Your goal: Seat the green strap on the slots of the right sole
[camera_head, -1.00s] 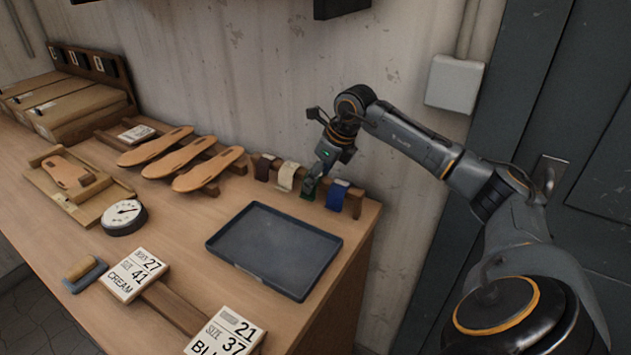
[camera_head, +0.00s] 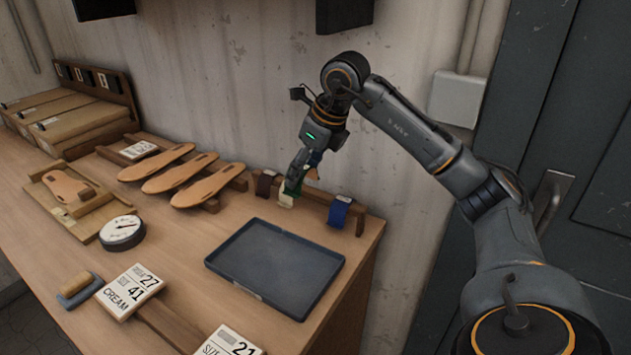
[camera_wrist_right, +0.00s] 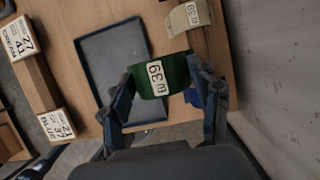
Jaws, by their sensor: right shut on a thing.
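My right gripper (camera_head: 292,186) is shut on the green strap (camera_wrist_right: 176,70) and holds it just above the strap rack in the head view. In the right wrist view the strap spans between the two fingers (camera_wrist_right: 166,88), with a white label reading 39. In the head view the strap (camera_head: 297,187) is small and partly hidden by the gripper. A tan sole (camera_head: 70,187) lies in a wooden fixture (camera_head: 88,228) at the left of the bench. Its slots are too small to make out. My left gripper is not in view.
The strap rack (camera_head: 318,205) holds brown (camera_head: 264,183), cream (camera_head: 285,201) and blue (camera_head: 339,211) straps. Three soles (camera_head: 183,172) lie on another rack. A dark tray (camera_head: 275,267), round gauge (camera_head: 122,232) and number cards (camera_head: 128,291) are on the bench. The wall stands behind.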

